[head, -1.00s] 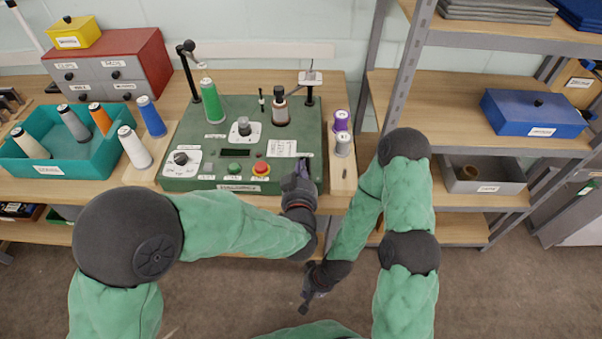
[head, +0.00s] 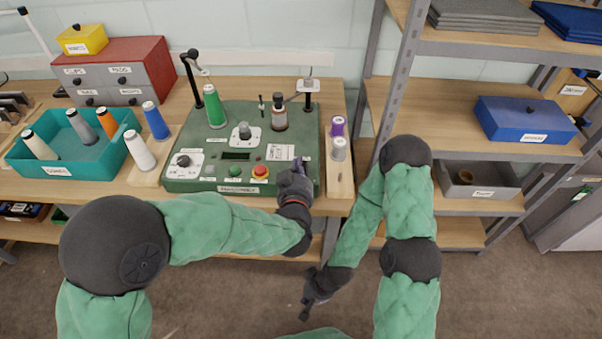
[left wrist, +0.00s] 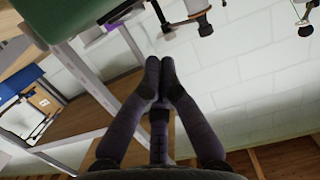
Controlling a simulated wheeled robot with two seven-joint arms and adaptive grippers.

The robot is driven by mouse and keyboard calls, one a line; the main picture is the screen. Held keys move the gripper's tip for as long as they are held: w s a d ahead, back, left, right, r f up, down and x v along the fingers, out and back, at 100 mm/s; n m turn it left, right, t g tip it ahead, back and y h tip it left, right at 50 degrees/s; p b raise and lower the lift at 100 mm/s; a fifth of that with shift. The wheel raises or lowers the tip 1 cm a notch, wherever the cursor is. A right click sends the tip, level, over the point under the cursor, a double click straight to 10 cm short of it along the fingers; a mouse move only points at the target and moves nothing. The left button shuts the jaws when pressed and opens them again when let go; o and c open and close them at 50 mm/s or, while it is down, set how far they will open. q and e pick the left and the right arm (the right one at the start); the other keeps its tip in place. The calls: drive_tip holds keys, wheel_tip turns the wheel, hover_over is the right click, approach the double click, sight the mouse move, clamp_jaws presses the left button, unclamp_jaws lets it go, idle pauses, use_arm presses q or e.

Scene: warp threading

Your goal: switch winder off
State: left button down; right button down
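The winder is a green box (head: 205,180) on the wooden bench. Its sloped panel carries a black knob on a white plate at left (head: 184,160), another knob further back (head: 244,131), a dark display (head: 236,156), a green button (head: 235,171) and a red button with a yellow ring (head: 260,171). A green spool (head: 214,107) and a brown-and-white bobbin (head: 280,115) stand on it. My left gripper (head: 297,166) is over the winder's front right corner, right of the red button; in the left wrist view its fingertips (left wrist: 160,62) are together and empty. My right gripper (head: 307,309) hangs low over the floor; its fingers are unclear.
Purple and grey spools (head: 339,137) stand on a wooden strip right of the winder. A teal bin of spools (head: 75,170) and loose blue and white spools are at left. A shelf rack (head: 400,90) with a blue box (head: 525,120) stands at right.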

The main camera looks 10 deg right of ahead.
use_arm(q)
drive_tip(key=p+v, duration=0.1)
drive_tip(key=v, duration=0.9)
drive_tip(key=shift+f+p, duration=0.3)
drive_tip(key=shift+p, duration=0.1)
drive_tip(key=w+a+f+n+g+y, duration=0.1)
drive_tip(key=a+f+g, duration=0.3)
drive_tip(key=f, duration=0.6)
drive_tip(key=w+a+f+n+g, duration=0.1)
drive_tip(key=a+f+g, duration=0.1)
drive_tip(key=a+f, duration=0.55)
drive_tip(key=s+a+f+n+g, duration=0.1)
drive_tip(key=s+a+f+g, duration=0.3)
drive_tip(key=s+f, duration=0.3)
drive_tip(key=s+a+f+n+g, duration=0.2)
drive_tip(key=s+a+f+g, duration=0.2)
drive_tip(key=s+f, duration=0.4)
wheel_tip(320, 180, down, 4)
drive_tip(key=shift+s+a+r+n+g+h, duration=0.25)
drive_tip(key=shift+s+n+g+h, duration=0.05)
drive_tip(key=shift+g, duration=0.2)
